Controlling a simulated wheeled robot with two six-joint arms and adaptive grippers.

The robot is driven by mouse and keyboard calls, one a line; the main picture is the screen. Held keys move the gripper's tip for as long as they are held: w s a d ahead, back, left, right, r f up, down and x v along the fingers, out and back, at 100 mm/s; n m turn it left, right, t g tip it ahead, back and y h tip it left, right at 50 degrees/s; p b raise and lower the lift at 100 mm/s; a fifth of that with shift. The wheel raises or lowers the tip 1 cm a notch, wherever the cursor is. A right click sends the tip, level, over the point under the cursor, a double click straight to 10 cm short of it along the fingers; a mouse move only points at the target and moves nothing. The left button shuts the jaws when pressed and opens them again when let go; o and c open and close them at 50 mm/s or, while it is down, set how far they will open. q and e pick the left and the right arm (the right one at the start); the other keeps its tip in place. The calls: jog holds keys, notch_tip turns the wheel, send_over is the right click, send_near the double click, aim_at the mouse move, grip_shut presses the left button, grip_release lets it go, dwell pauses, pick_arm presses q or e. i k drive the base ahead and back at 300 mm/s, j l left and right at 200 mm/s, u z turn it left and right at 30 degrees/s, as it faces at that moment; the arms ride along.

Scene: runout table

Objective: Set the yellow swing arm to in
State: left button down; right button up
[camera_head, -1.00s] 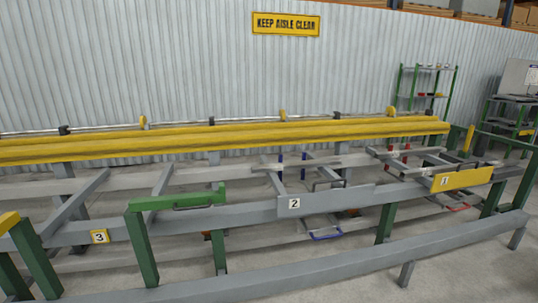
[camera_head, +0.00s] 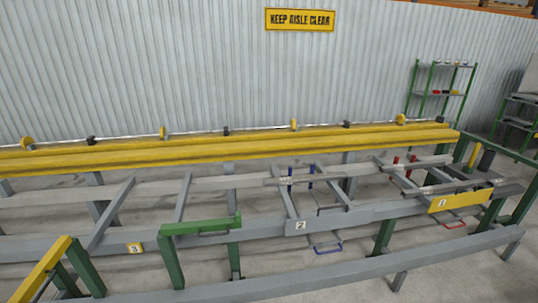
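A yellow bar (camera_head: 42,268), which looks like the yellow swing arm, is at the lower left. It slants from the frame's bottom edge up toward the rail, its upper end near a green post. Neither of my grippers is in view.
The long grey front rail (camera_head: 262,230) carries labels 3 (camera_head: 135,248) and 2 (camera_head: 300,225), and a yellow plate marked 1 (camera_head: 459,200) at right. Long yellow beams (camera_head: 240,145) run behind. A lower grey beam (camera_head: 330,273) crosses the front. A green shelf (camera_head: 440,92) stands at the back right.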

aim_at(28, 288)
jog(key=j+u, duration=0.1)
jog(key=u, duration=1.85)
